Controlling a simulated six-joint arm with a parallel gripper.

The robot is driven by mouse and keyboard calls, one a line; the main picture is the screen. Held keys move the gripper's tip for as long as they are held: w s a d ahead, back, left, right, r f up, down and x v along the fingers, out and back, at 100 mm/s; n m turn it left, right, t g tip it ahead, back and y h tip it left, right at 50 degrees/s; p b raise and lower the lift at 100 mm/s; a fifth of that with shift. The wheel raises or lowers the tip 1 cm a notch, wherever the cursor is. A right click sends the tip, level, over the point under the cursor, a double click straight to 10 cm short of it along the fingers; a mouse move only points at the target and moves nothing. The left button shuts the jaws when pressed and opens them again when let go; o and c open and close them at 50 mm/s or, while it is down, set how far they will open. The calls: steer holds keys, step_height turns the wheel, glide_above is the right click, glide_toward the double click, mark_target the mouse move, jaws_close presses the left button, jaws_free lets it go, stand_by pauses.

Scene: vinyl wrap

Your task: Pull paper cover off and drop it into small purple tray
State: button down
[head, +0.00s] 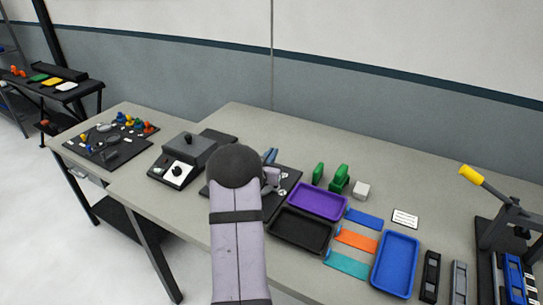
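The small purple tray (340,214) lies on the workbench right of my arm and looks empty. My gripper (271,178) is mostly hidden behind my own arm, over a dark plate left of the purple tray. Whether its fingers are open or shut, or hold anything, cannot be seen. A small blue piece (269,156) shows just beyond the arm near the gripper. I cannot make out a paper cover. Flat blue (365,218), orange (357,240) and teal (347,265) strips lie right of the trays.
A black tray (302,245) sits in front of the purple one, and a larger blue tray (396,262) to the right. Green holders (339,180) and a pale block (361,190) stand behind. A control box (180,165) is left; a lever press (505,215) is far right.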

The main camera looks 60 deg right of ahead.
steer(key=shift+r+p, duration=1.65)
steer(key=shift+r, duration=1.2)
steer(key=a+r+n+t, duration=0.1)
steer(key=a+r+t, duration=0.1)
steer(key=a+r, duration=0.35)
steer(key=w+a+f+n+t+y, duration=0.2)
steer(key=w+a+f+n+t, duration=0.15)
steer(key=a, duration=0.55)
steer(key=w+a+f+n+t+y, duration=0.2)
steer(key=w+a+f+y, duration=0.15)
steer(key=a, duration=0.55)
steer(key=w+a+f+n+t+y, duration=0.25)
steer(key=w+a+f, duration=0.25)
steer(key=a, duration=0.4)
steer(key=w+a+f+n+t+y, duration=0.1)
steer(key=w+a+f+n+y, duration=0.1)
steer(key=a, duration=1.1)
steer(key=w+a+f+n+t+y, duration=0.1)
steer(key=a+n+y, duration=0.3)
steer(key=a, duration=0.9)
steer(key=shift+w+a+f+n+t+y, duration=0.2)
steer(key=shift+w+f+n+t+y, duration=0.3)
steer(key=shift+f+y, duration=0.45)
steer(key=shift+s+d, duration=0.1)
steer(key=shift+s, duration=0.05)
